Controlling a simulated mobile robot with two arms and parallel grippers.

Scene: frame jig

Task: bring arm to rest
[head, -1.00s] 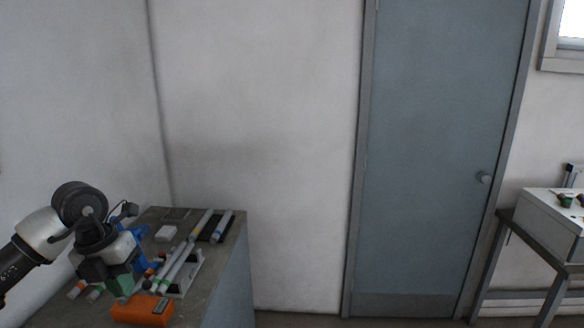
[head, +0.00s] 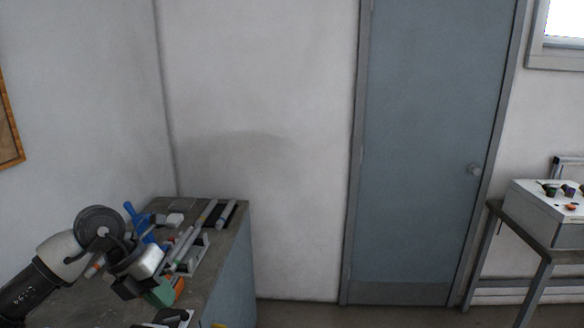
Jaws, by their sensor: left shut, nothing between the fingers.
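My left arm comes in from the left over the grey bench (head: 232,243). My left gripper (head: 160,292) hangs low over the bench, its dark fingers pointing down and to the right. It is shut with nothing held. An orange block with a green part (head: 172,290) shows just behind its fingers and is partly hidden by them; I cannot tell if they touch. Several grey-white tubes (head: 184,245) lie in a holder behind the gripper. A blue clamp-like tool (head: 139,220) stands behind the wrist. My right gripper is not in view.
More tubes lie on a black tray (head: 226,214) at the bench's back, beside a small white block (head: 175,219). A dark and white item (head: 175,317) is at the lower edge. A grey door (head: 425,150) stands beyond. A white box (head: 545,212) sits on a side table at right.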

